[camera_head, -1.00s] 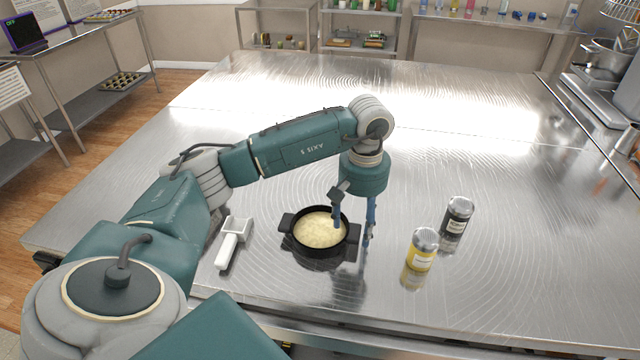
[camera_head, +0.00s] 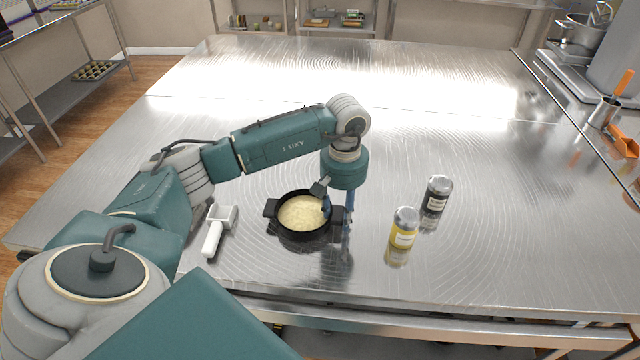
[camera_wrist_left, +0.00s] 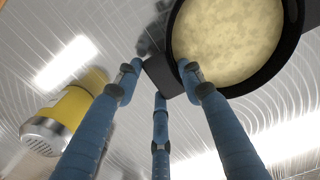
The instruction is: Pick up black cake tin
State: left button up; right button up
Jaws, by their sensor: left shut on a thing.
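The black cake tin (camera_head: 299,236) is a round pan with two side handles and a pale creamy filling. It sits on the steel table in front of my left arm. My left gripper (camera_head: 337,211) points down at the tin's right side and is shut on its right handle. One finger is over the inside of the rim, another outside. In the left wrist view the fingers (camera_wrist_left: 158,80) close around the black handle, with the tin's rim (camera_wrist_left: 273,72) at the upper right. I cannot tell any gap under the tin. My right gripper is not in view.
A yellow-labelled shaker (camera_head: 403,232) and a dark shaker (camera_head: 436,196) stand right of the gripper. A white-handled scraper (camera_head: 216,232) lies left of the tin. The table behind the arm is clear. Pots and utensils stand at the far right.

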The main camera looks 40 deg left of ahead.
pick_arm(q)
jog(key=shift+r, duration=0.1)
jog(key=shift+w+r+b, duration=0.1)
jog(key=shift+r+b, duration=0.25)
jog(key=shift+r, duration=0.65)
jog(key=shift+c, duration=0.2)
notch_tip(320, 180, up, 18)
jog(key=b, duration=0.1)
jog(key=shift+f, duration=0.15)
dwell(0.3)
jog(key=o, duration=0.5)
jog(key=c, duration=0.5)
jog(key=shift+o, duration=0.2)
